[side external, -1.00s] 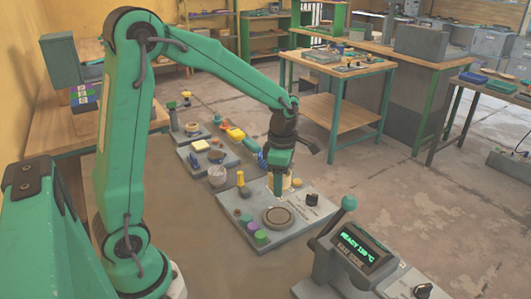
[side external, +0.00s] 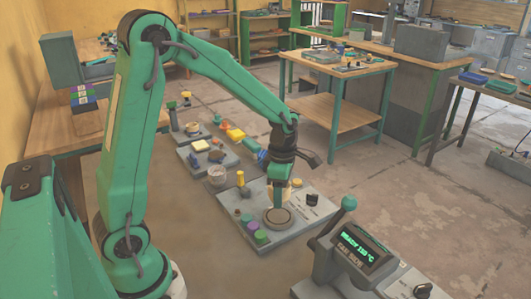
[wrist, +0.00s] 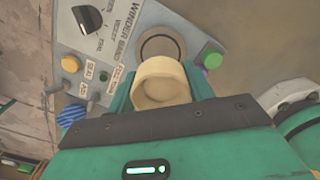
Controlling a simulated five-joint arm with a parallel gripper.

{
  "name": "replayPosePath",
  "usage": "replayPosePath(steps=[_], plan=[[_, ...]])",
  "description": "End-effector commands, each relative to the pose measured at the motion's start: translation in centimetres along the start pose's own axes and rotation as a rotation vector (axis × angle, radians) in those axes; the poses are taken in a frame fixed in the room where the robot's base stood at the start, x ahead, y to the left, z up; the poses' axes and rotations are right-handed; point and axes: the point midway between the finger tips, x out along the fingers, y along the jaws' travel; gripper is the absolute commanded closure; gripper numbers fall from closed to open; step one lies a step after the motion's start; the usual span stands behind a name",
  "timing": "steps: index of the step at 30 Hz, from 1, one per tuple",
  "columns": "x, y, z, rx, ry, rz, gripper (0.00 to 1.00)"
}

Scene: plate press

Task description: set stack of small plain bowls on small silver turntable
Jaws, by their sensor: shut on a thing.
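The stack of small plain bowls is cream and round (wrist: 160,82) in the wrist view, held between my fingers. My gripper (wrist: 160,88) is shut on it. In the side external view my gripper (side external: 278,198) points down just above the small silver turntable (side external: 279,220), and its fingers mostly hide the bowls.
A control box with a lit display (side external: 363,248) stands at front right. Small parts lie on grey plates behind.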

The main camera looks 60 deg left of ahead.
Motion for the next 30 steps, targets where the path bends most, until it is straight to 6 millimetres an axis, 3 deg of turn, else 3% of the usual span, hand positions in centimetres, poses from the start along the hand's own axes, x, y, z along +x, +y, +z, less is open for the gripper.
replayPosePath(steps=[15,30], plan=[[3.5,0.0,0.0,0.0,0.0,0.0,0.74],[4.2,0.0,0.0,0.0,0.0,0.001,0.74]])
